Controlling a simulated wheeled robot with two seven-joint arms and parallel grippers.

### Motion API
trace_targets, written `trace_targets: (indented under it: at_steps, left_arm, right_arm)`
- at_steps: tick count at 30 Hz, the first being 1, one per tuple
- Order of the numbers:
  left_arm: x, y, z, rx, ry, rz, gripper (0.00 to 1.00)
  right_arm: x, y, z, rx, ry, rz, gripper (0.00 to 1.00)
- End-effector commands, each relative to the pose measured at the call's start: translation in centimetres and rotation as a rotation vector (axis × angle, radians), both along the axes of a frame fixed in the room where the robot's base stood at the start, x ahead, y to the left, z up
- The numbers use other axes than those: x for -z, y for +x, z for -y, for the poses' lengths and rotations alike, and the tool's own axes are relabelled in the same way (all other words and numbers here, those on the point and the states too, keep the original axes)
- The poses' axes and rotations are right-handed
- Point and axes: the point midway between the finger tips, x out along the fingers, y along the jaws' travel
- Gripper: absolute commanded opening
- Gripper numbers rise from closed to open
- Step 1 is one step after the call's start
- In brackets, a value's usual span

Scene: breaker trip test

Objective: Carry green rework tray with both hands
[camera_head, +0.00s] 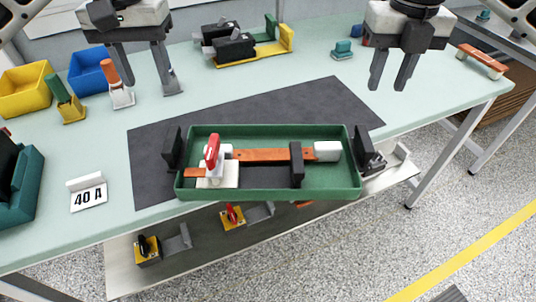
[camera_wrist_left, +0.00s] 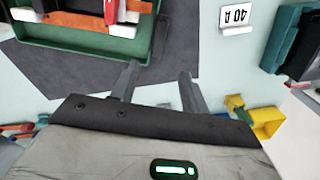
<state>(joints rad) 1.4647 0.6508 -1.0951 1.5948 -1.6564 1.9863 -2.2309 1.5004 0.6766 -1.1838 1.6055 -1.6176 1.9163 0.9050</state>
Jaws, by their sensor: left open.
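The green rework tray (camera_head: 270,192) lies at the table's front, over the dark mat, its near side reaching past the table edge in the head view. It has a black grip at its left end (camera_head: 171,148) and one at its right end (camera_head: 367,150). Inside are an orange bar, a white block with a red lever, and a black clamp. My left gripper (camera_head: 148,88) is open and empty, behind and left of the tray, apart from it. In the left wrist view, the tray (camera_wrist_left: 125,47) is beyond its fingers. My right gripper (camera_head: 388,86) is open and empty, behind and right of the tray.
A dark mat (camera_head: 335,97) covers the table's middle. At left are yellow (camera_head: 28,92) and blue bins, a "40 A" card (camera_head: 88,198) and a teal holder (camera_head: 24,197). Black devices on a yellow fixture (camera_head: 262,58) stand at the back. A lower shelf holds parts.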

Motion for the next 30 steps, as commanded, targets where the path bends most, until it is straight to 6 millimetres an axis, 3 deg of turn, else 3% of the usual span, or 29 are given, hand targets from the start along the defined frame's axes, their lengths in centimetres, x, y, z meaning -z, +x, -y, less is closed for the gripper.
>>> trace_targets:
  at_steps: [8,24,30]
  left_arm:
    - [1.3,0.0,0.1,-0.001,-0.003,-0.003,0.45]
    - [11.6,-0.1,0.1,-0.001,-0.004,-0.005,0.45]
    - [14.5,-0.1,0.1,0.000,-0.005,-0.003,0.45]
  right_arm:
    - [1.2,0.0,0.0,0.000,0.000,-0.002,0.31]
    - [11.5,-0.1,0.0,0.000,0.001,-0.003,0.31]
    - [14.5,0.0,0.0,-0.001,0.002,-0.002,0.31]
